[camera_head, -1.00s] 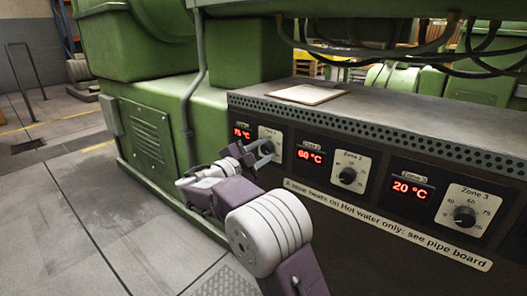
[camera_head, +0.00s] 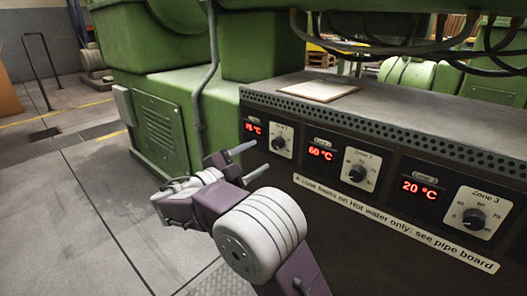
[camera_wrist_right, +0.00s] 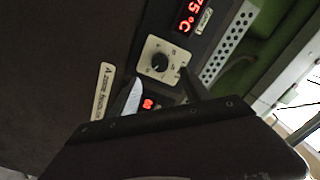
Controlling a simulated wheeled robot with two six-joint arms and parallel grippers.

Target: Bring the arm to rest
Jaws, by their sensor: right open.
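My right gripper (camera_head: 250,160) is open and empty, in front of and to the lower left of the zone 1 panel, apart from it. Its two fingers also show in the right wrist view (camera_wrist_right: 160,95), spread, with the zone 1 knob (camera_wrist_right: 160,63) beyond them. In the head view the zone 1 knob (camera_head: 279,143) sits beside a red display (camera_head: 253,128) that appears to read 75 °C. The zone 2 display (camera_head: 320,153) reads 60 °C and the zone 3 display (camera_head: 419,189) reads 20 °C. My left gripper is not in view.
The dark control cabinet (camera_head: 400,118) has a perforated strip and a flat top with a board (camera_head: 318,90) on it. A label strip (camera_head: 390,222) runs under the knobs. The green extruder (camera_head: 155,85) stands behind. Open floor (camera_head: 75,220) lies to the left.

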